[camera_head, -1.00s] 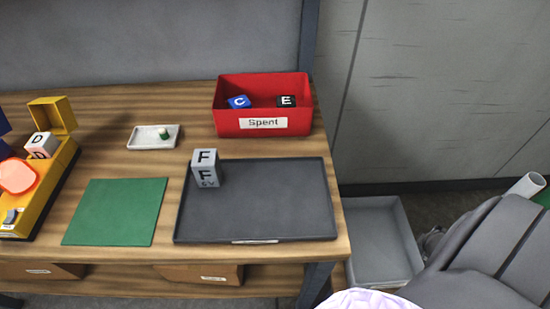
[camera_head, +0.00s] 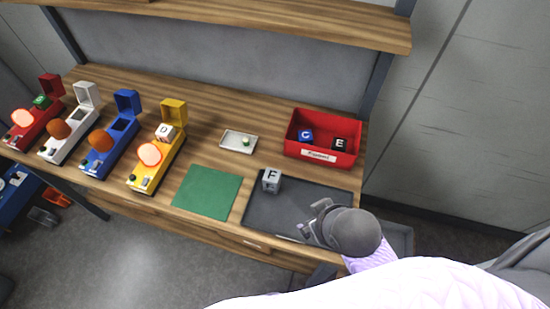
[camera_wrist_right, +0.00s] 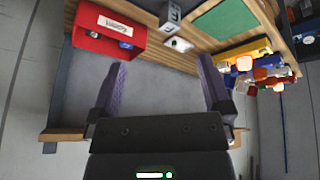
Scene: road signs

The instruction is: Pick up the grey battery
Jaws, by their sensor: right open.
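The grey battery (camera_head: 271,181), a block marked F, stands upright on the back left part of the dark tray (camera_head: 305,198). It also shows at the top of the right wrist view (camera_wrist_right: 171,14). My right gripper (camera_head: 311,217) is over the right front part of the tray, to the right of the battery and apart from it. In the right wrist view my right gripper (camera_wrist_right: 161,72) has its fingers wide apart with nothing between them. My left gripper is not in view.
A red bin (camera_head: 325,167) labelled Spent holds a blue C block (camera_head: 306,136) and a black E block (camera_head: 340,144). A green mat (camera_head: 207,192), a small white tray (camera_head: 238,141) and several coloured lamp devices, including a yellow one (camera_head: 146,178), stand to the left. A shelf (camera_head: 290,27) hangs above.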

